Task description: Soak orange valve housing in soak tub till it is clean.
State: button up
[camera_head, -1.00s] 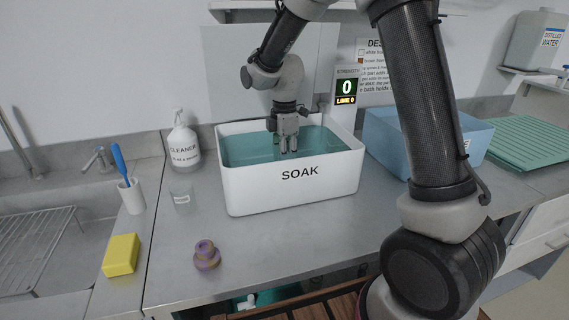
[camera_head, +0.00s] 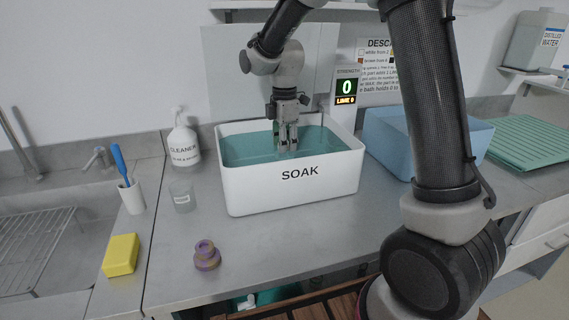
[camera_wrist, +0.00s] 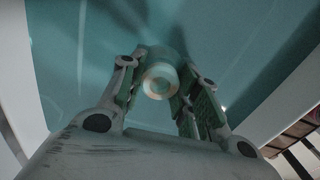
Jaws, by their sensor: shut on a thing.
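The white soak tub (camera_head: 248,190), marked SOAK, stands on the counter and holds teal liquid. My gripper (camera_head: 287,148) points down into it, its fingertips at or in the liquid. In the wrist view my gripper (camera_wrist: 160,85) is shut on a small round part, taken to be the valve housing (camera_wrist: 159,80). It shows a pale ring with a faint orange-brown tint; the teal liquid and fingers blur its colour and hide its sides. I cannot tell how clean it is. The housing cannot be made out in the head view. The display (camera_head: 346,88) reads 0 and LIME 0.
A purple, tan-marked part (camera_head: 206,256) stands on the front counter. A cleaner bottle (camera_head: 184,143), small clear cup (camera_head: 182,196), yellow sponge (camera_head: 121,254) and brush holder (camera_head: 132,197) are left of the tub. A blue tub (camera_head: 385,135) and green ridged mat (camera_head: 525,142) are right.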

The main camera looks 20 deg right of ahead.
notch_tip(320, 180, up, 11)
jog(key=shift+r, duration=0.2)
dwell(0.8)
dwell(1.9)
notch_tip(320, 180, up, 4)
dwell(0.5)
dwell(0.4)
